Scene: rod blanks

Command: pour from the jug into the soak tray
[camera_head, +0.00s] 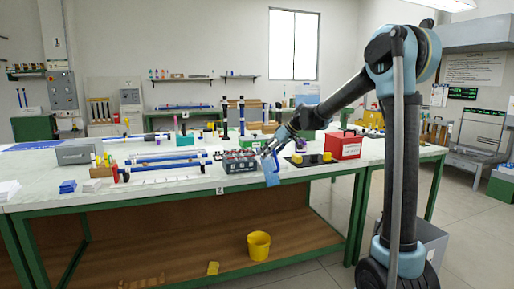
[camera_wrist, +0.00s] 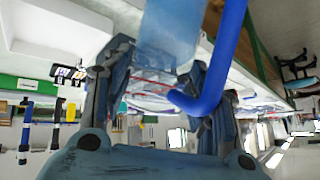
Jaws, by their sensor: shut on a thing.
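A translucent blue jug (camera_head: 271,172) is near the front edge of the table, tilted, with its body below my gripper (camera_head: 273,148). The wrist view shows the jug's pale blue body (camera_wrist: 180,28) and its solid blue handle (camera_wrist: 222,65) close up. My gripper (camera_wrist: 160,82) is shut on the jug, with its fingers on either side of it. No liquid or stream can be made out. A dark box-like tray (camera_head: 241,167) with several small items stands just left of the jug. I cannot tell whether it is the soak tray.
A red box (camera_head: 344,146) stands right of the jug, with yellow blocks (camera_head: 312,158) on a dark mat between. Blue rods (camera_head: 165,162) on supports and a grey box (camera_head: 74,153) lie to the left. A yellow bucket (camera_head: 259,245) sits on the lower shelf.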

